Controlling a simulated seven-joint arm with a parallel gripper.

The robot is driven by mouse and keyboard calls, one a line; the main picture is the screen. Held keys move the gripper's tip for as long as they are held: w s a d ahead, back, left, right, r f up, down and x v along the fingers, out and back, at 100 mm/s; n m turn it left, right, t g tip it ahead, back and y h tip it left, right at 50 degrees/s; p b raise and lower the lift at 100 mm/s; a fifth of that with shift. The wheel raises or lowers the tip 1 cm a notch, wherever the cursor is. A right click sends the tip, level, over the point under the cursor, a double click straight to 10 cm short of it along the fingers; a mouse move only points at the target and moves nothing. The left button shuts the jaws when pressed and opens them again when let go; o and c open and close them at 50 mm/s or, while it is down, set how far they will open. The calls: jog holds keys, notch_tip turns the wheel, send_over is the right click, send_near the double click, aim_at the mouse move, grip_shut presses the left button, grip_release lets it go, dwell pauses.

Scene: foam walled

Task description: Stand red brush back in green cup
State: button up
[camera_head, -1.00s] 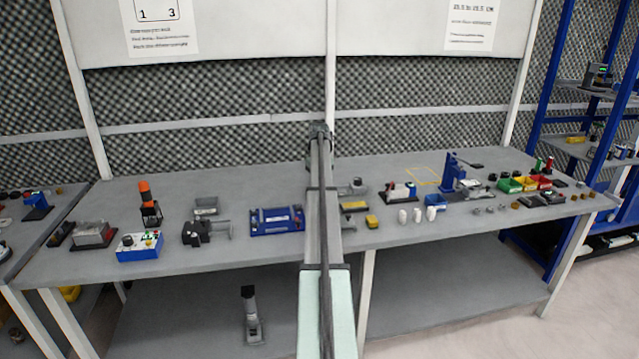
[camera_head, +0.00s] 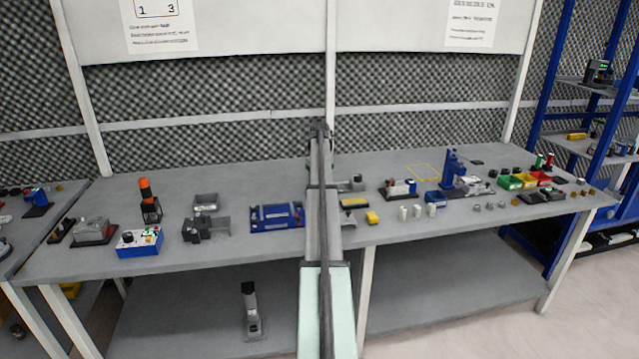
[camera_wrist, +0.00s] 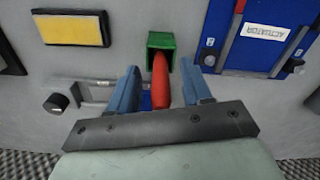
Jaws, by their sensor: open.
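In the wrist view a small square green cup (camera_wrist: 161,42) is at upper middle, just beyond my fingertips. A red brush (camera_wrist: 161,82) lies in line between my two blue fingers, its far end by the cup's near side. I cannot tell whether that end is inside the cup or only in front of it. My gripper (camera_wrist: 159,68) is open, with a finger on each side of the brush and a visible gap to both. In the head view my arm hides the cup and brush.
A blue fixture marked ACTUATOR (camera_wrist: 265,35) is close on the right in the wrist view; it also shows in the head view (camera_head: 277,216). A yellow pad in a dark frame (camera_wrist: 72,29) is at left. A grey bracket (camera_wrist: 85,88) with a black knob (camera_wrist: 57,102) is beside the left finger.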

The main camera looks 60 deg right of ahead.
jog(key=shift+r, duration=0.1)
notch_tip(320, 180, up, 14)
dwell(0.5)
jog(key=shift+f, duration=0.2)
